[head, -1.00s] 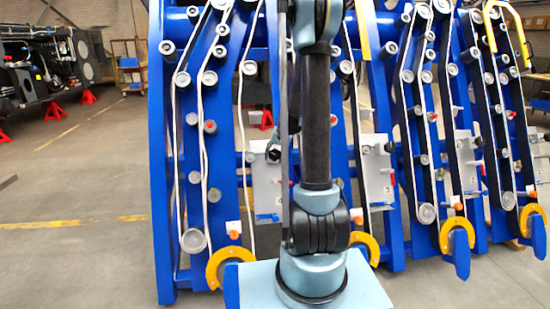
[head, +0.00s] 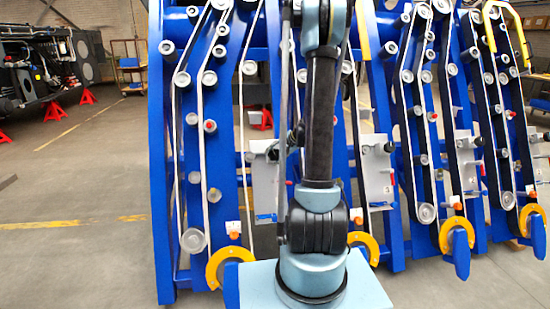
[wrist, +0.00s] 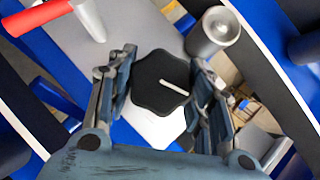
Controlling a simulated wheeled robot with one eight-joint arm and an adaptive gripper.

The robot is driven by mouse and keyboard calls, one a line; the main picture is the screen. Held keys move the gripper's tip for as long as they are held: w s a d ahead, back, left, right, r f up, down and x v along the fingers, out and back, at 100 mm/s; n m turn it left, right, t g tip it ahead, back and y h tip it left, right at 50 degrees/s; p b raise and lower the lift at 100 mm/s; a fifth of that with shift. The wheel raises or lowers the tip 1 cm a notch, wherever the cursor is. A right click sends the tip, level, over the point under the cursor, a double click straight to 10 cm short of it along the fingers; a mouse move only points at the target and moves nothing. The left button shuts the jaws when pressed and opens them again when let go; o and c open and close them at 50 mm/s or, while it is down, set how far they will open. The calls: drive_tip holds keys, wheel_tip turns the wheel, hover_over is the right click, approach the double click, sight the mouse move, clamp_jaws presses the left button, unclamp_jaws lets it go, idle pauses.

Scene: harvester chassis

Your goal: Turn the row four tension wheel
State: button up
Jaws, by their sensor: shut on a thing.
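A black lobed wheel (wrist: 160,86) with a white line on its face shows in the wrist view, in front of a light grey plate (wrist: 135,30). My gripper (wrist: 163,78) has one finger on each side of the wheel and is shut on it. The white line runs from the wheel's middle toward the right finger, slightly downward. In the head view my arm covers the middle of the machine, and I cannot make out my gripper or the wheel it holds.
A red handle (wrist: 85,18) and a grey metal roller (wrist: 213,32) lie close to the fingers. The blue frame (head: 160,150) carries several belt rows, with grey plates (head: 378,180) and yellow curved guards (head: 457,235). Open floor (head: 75,245) lies to the left.

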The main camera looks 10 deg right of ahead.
drive_tip(key=shift+d, duration=0.1)
idle(0.3)
drive_tip(key=o, duration=1.1)
drive_tip(key=shift+c, duration=0.2)
drive_tip(key=v, duration=1.2)
drive_tip(key=shift+s+f, duration=0.1)
drive_tip(key=shift+f, duration=0.05)
